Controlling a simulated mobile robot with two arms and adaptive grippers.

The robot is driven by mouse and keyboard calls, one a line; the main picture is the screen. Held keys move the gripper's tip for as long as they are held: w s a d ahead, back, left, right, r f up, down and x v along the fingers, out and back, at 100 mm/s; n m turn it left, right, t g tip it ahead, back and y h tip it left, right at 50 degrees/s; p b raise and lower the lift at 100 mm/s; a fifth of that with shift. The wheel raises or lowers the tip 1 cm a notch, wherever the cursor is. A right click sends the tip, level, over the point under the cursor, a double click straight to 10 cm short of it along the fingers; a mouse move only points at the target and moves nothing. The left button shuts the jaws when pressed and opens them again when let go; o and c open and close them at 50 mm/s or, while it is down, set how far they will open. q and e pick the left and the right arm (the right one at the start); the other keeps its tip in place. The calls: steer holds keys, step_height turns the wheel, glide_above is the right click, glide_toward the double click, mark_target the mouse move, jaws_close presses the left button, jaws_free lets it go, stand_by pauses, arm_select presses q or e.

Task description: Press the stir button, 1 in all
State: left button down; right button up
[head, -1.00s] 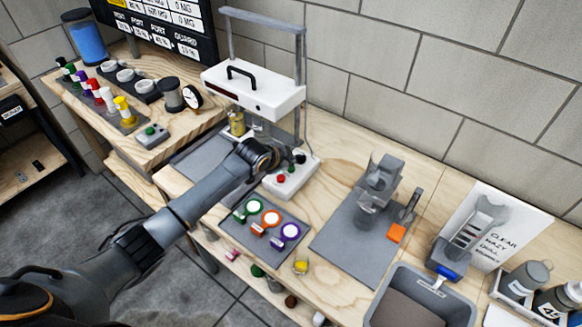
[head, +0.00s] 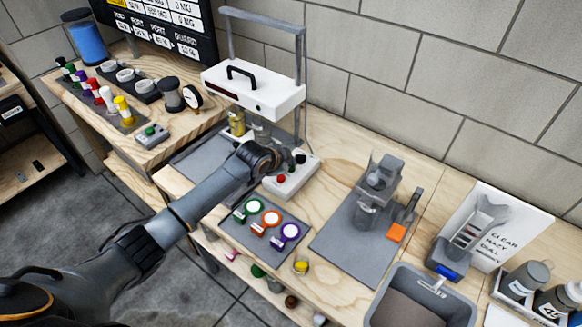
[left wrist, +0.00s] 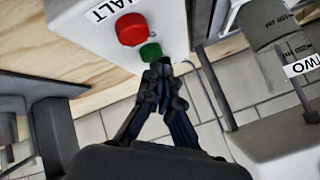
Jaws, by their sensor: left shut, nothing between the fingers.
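A pale control box (head: 294,182) stands on the bench in the head view. It carries a red button (head: 281,178), which shows in the left wrist view (left wrist: 131,29) beside the word HALT. A green button (left wrist: 150,52) sits beside the red one on the same face. No stir label is readable. My left gripper (left wrist: 158,70) is shut and empty, its fingertips right at the green button and overlapping its edge; I cannot tell whether they touch it. In the head view my left wrist largely hides the gripper.
A white-topped stand (head: 255,90) with a handle rises behind the box, with a glass beaker (head: 262,131) below it. A dark mat (head: 240,236) with green, orange and purple-ringed discs lies in front. A grey stand (head: 378,185) is to the right.

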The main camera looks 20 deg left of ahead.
arm_select(q)
steer(key=shift+f, duration=0.55)
stand_by(0.7)
steer(key=shift+r, duration=0.1)
steer(key=shift+r+p, duration=0.7)
steer(key=shift+r, duration=0.15)
step_height(320, 180, up, 5)
steer(key=p, duration=0.5)
steer(key=shift+r, duration=0.1)
stand_by(0.5)
